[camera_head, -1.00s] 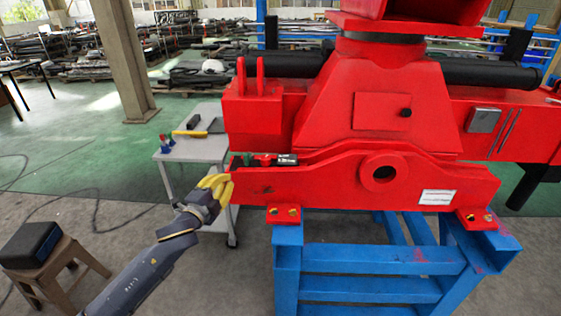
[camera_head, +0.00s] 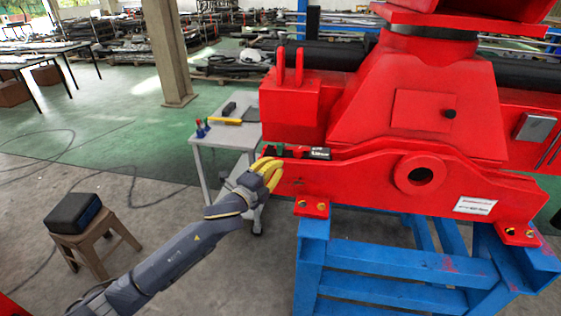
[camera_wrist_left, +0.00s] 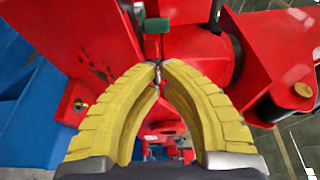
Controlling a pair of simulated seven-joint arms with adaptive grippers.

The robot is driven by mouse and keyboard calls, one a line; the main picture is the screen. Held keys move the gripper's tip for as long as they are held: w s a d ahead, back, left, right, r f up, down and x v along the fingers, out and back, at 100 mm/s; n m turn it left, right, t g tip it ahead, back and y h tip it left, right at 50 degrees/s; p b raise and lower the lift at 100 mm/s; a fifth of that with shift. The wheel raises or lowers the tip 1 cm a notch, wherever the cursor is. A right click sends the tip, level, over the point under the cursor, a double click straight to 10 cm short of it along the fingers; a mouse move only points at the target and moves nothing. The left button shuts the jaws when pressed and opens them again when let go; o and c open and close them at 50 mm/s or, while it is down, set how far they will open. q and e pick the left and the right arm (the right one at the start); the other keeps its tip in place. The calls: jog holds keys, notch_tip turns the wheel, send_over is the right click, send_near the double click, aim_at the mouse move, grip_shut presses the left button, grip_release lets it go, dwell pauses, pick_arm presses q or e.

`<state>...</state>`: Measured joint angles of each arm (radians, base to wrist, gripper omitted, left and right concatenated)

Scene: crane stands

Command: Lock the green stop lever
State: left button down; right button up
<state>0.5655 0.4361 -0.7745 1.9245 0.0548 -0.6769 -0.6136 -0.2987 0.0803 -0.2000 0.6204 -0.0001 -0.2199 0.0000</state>
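The green stop lever shows in the wrist view as a small green block (camera_wrist_left: 157,25) on the red crane frame, just beyond my fingertips. In the head view it is a small green spot (camera_head: 280,147) at the left end of the red beam (camera_head: 350,180), partly hidden. My left gripper (camera_head: 273,170) is at that left end, slightly below and left of the green spot. In the wrist view its yellow fingers (camera_wrist_left: 159,66) curve together and their tips meet or nearly meet. No held object can be made out. My right gripper is not in view.
The red beam rests on a blue stand (camera_head: 312,255). A grey trolley (camera_head: 228,135) with tools stands behind my left gripper. A stool (camera_head: 92,240) with a dark case (camera_head: 73,212) stands at left. The floor between stool and trolley is mostly clear.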

aim_at(289, 161)
pick_arm(q)
jog(key=x, duration=0.9)
jog(key=shift+a, duration=0.1)
